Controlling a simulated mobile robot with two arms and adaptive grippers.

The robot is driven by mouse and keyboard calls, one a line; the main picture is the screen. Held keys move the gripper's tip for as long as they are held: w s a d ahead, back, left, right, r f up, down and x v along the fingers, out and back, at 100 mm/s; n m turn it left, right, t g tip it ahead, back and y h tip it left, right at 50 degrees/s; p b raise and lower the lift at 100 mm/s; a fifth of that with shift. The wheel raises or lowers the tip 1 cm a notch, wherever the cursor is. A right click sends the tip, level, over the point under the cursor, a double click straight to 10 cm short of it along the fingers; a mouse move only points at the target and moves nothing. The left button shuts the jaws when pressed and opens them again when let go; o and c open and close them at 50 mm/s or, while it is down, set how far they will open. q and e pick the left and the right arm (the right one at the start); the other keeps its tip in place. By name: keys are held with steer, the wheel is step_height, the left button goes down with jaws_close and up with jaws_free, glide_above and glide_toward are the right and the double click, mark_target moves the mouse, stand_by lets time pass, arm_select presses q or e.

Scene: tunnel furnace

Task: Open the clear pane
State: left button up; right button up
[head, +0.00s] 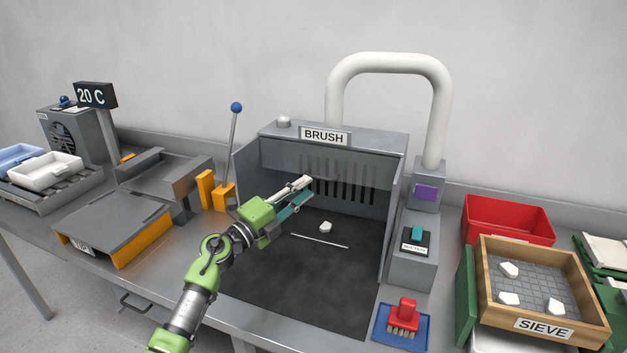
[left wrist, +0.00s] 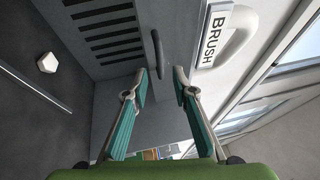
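The clear pane (head: 280,155) seems to cover the upper front of the grey BRUSH booth (head: 390,200), below its sign; its edges are hard to make out. A dark bar handle (left wrist: 158,52) shows in the left wrist view, in front of the slotted back wall. My left gripper (head: 307,189) is at the booth's open front, and it also shows in the left wrist view (left wrist: 159,72). Its fingers are apart with nothing between them. The handle lies just beyond the fingertips, roughly between them, and I see no clear contact. My right gripper is not in view.
A white chunk (head: 325,227) and a thin pale rod (head: 320,241) lie on the booth's dark floor. A blue-knobbed lever (head: 234,140) stands left of the booth. A red brush (head: 404,317) on a blue mat and the SIEVE box (head: 483,298) are at right.

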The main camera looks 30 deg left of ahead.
mark_target(321, 166)
arm_select(q)
steer(key=shift+x, duration=2.1)
jaws_close()
